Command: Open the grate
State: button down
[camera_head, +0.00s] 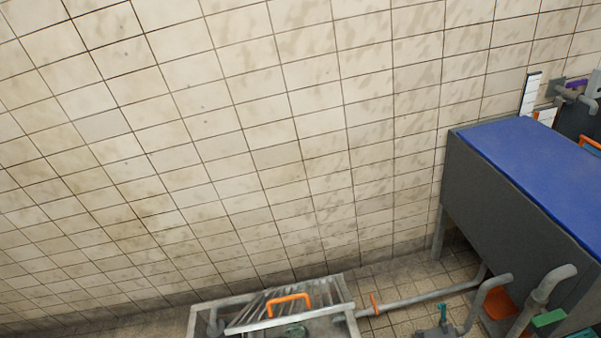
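The grate (255,313) is a grey barred metal panel at the bottom centre, near the foot of the tiled wall. An orange handle (289,299) is fixed on it. It sits at a metal frame (203,305) and looks tilted against that frame, with a gap at the left where a grey pipe end shows. A dark green round part (295,331) shows below the grate's front bar. The lower part of the frame is cut off by the picture's edge. My gripper is not in view.
A large dark grey tank (490,190) with a blue top stands at the right. A grey pipe (420,299) with an orange lever runs from the frame toward it. Bent pipes (490,290) and a green-handled valve (443,316) stand at the lower right.

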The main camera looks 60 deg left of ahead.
aim_at(238, 326)
jog(key=u, duration=0.05)
jog(key=k, duration=1.25)
jog(key=u, duration=0.9)
jog(key=i, duration=1)
